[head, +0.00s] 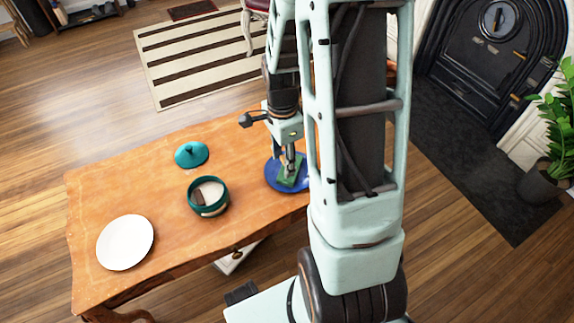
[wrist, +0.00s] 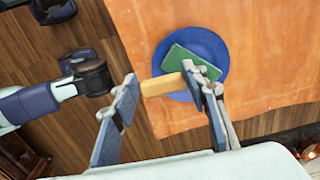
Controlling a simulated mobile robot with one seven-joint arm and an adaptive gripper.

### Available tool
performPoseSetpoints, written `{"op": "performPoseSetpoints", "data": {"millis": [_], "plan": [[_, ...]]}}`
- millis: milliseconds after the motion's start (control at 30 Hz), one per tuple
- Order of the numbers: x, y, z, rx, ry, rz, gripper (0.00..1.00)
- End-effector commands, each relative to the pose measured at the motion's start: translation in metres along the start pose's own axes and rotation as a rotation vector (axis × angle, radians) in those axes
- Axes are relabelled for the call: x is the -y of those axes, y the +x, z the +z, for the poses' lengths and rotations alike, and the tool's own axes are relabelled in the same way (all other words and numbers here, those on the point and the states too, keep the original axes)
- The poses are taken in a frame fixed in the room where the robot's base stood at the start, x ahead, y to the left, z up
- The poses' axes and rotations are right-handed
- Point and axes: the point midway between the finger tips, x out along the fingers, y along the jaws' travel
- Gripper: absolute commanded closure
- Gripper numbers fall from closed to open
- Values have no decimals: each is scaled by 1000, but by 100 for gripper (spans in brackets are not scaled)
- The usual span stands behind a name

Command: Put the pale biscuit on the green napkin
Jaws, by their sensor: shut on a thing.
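The pale biscuit (wrist: 163,85) is a yellowish-tan bar between the two fingertips of my gripper (wrist: 165,88) in the wrist view. My gripper is shut on it. The green napkin (wrist: 190,61) lies folded on a blue plate (wrist: 217,47). In the wrist view the biscuit overlaps the plate's near-left edge, beside the napkin; its height above them is hard to tell. In the head view my gripper (head: 289,163) is over the napkin (head: 297,177) and the blue plate (head: 271,181), and my arm hides the plate's right side. The biscuit is not clear there.
On the wooden table (head: 125,190) stand an open teal pot (head: 220,204) with a pale and a dark brown thing inside, its teal lid (head: 191,154), and an empty white plate (head: 125,242). The table's middle between pot and blue plate is clear.

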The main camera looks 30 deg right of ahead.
Motion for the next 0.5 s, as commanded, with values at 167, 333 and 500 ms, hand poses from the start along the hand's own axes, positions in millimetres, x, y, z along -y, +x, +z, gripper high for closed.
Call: {"op": "performPoseSetpoints", "data": {"millis": [167, 333, 500], "plan": [[28, 35, -20, 1, 0, 3, 71], [43, 54, -30, 1, -1, 1, 71], [49, 60, -34, 0, -3, 0, 71]]}}
